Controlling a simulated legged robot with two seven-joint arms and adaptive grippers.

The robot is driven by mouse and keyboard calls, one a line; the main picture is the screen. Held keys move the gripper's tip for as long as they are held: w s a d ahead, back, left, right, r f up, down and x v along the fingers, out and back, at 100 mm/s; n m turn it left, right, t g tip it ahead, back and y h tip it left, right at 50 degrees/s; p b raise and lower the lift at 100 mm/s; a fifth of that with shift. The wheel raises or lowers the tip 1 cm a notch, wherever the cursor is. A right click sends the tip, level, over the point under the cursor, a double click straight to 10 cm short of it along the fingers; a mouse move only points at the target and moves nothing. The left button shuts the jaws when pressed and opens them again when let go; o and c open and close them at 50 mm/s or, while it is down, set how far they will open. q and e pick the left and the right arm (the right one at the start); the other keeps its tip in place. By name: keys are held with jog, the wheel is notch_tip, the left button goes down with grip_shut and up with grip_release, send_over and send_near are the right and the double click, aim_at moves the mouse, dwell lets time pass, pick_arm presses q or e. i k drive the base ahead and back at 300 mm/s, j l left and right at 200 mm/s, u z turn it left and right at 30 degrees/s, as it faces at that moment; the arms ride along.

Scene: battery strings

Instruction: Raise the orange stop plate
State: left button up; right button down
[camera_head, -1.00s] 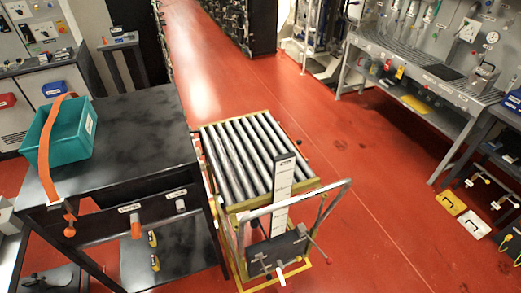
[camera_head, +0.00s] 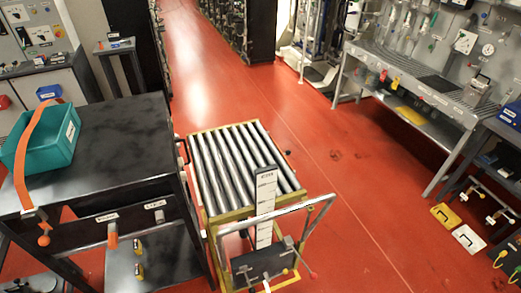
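No part that I can surely call the orange stop plate shows. A long orange strip (camera_head: 33,142) runs past a teal bin (camera_head: 52,143) to the front of the black table at the left. An orange knob (camera_head: 44,240) hangs below its near end. A short orange piece (camera_head: 112,236) sits at the table's front, under a white label. A cart with a roller top (camera_head: 237,165) stands right of the table, with an upright scale post (camera_head: 266,205) at its near end. Neither of my grippers is in view.
The black table (camera_head: 110,135) is close beside the cart. A workbench (camera_head: 425,95) stands along the right wall. Yellow and white handled items (camera_head: 445,214) lie on the floor at right. Red floor is free between cart and workbench.

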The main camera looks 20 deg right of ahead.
aim_at(288, 152)
jog(key=l+u, duration=0.1)
jog(key=l, duration=0.4)
jog(key=l+u, duration=0.1)
jog(key=l, duration=0.4)
jog(key=k+l+u, duration=0.1)
jog(key=l, duration=0.4)
jog(key=k+l+u, duration=0.1)
jog(key=l, duration=0.4)
jog(key=l+u, duration=0.1)
jog(key=l, duration=0.4)
jog(key=k+l, duration=0.1)
jog(key=l, duration=0.25)
jog(key=k+l, duration=0.1)
jog(key=l, duration=0.25)
jog(key=k+l, duration=0.1)
jog(key=l, duration=0.25)
